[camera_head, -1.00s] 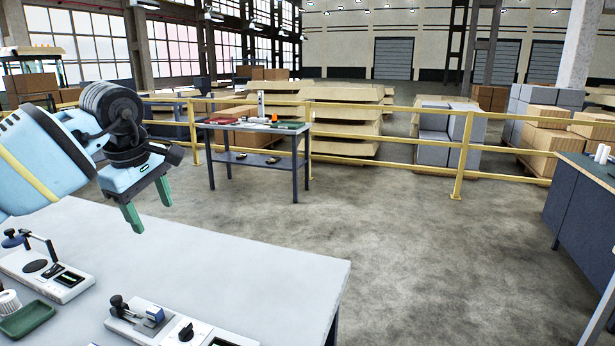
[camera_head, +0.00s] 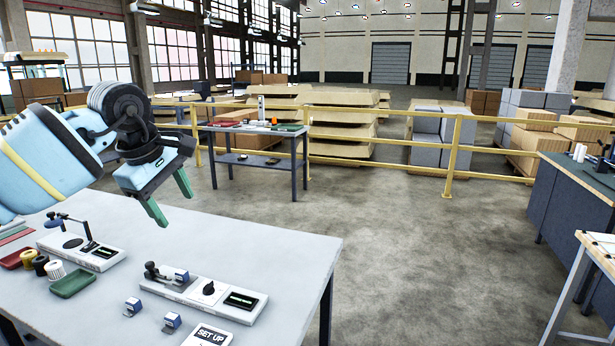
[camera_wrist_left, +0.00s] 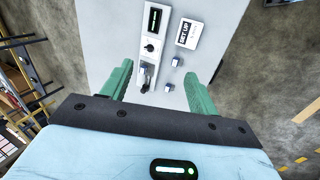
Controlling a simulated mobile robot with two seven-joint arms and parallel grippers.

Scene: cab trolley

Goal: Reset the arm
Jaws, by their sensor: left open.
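My left arm comes in from the left in the head view. My left gripper (camera_head: 169,198) is open and empty, its green fingers held above the far edge of the white table (camera_head: 300,250). In the left wrist view the open gripper (camera_wrist_left: 158,85) points down over the table, with nothing between its fingers. My right gripper is not in view.
A white test fixture (camera_head: 203,292) stands on the table, with two small blue-grey parts near it and a SET UP sign (camera_head: 208,336). Another fixture (camera_head: 82,250), a green tray (camera_head: 73,282) and spools lie left. A yellow railing (camera_head: 385,140) crosses behind; concrete floor is clear.

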